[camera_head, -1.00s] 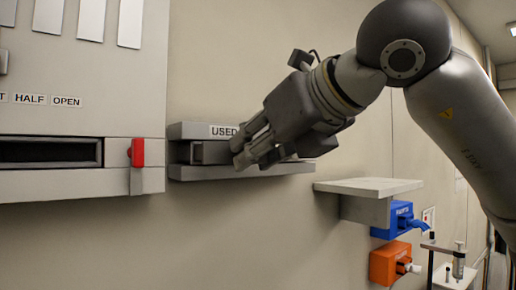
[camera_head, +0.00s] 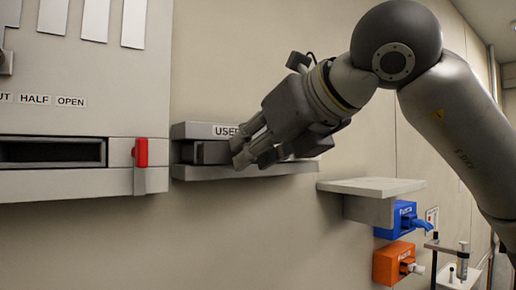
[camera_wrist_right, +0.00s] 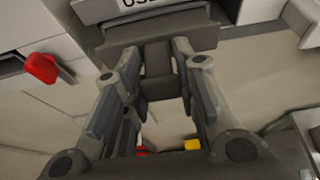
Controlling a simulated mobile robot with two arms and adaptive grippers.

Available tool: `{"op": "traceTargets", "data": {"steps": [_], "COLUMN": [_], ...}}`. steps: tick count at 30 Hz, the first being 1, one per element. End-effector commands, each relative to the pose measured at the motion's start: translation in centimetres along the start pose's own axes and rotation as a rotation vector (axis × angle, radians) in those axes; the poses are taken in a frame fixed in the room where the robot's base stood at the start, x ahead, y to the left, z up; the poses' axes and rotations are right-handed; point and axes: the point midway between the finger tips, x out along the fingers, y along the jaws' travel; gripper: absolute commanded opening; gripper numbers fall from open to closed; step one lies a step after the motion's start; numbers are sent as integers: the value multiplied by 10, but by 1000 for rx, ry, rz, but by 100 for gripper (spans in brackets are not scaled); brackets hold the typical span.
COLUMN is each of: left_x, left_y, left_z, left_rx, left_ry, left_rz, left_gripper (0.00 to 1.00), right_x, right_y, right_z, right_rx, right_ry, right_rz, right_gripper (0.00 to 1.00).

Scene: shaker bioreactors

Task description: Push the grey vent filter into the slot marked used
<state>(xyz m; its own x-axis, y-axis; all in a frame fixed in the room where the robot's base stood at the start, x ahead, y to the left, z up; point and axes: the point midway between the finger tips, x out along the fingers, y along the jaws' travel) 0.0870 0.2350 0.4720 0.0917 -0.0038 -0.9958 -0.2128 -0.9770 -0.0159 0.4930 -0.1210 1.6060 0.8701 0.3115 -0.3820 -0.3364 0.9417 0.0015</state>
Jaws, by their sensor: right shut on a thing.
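The slot marked used (camera_head: 190,130) is a grey wall housing with upper and lower ledges and a "USED" label; it also shows at the top of the wrist view (camera_wrist_right: 205,38). The grey vent filter (camera_wrist_right: 158,62) is a dark grey block between my right fingertips, its front at the slot's mouth. In the head view a grey block (camera_head: 212,153) shows between the ledges, left of the fingers. My right gripper (camera_head: 240,154) is shut on the filter, its fingertips at the slot. How deep the filter sits is hidden. My left gripper is not in view.
Left of the slot is a pale panel with a dark opening (camera_head: 50,152) and a red lever (camera_head: 140,152). A grey shelf (camera_head: 372,187) juts out at lower right, above a blue box (camera_head: 394,222) and an orange box (camera_head: 392,264). The wall below the slot is bare.

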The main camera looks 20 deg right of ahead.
Motion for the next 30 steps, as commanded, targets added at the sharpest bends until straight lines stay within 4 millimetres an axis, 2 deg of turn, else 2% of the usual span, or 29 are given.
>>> {"op": "traceTargets", "data": {"steps": [30], "left_x": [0], "left_y": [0], "left_z": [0], "left_rx": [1], "left_ry": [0], "left_rz": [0], "left_gripper": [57], "right_x": [8], "right_y": [0], "right_z": [4], "right_rx": [0], "right_ry": [-1], "right_rz": [0], "right_gripper": [2]}}
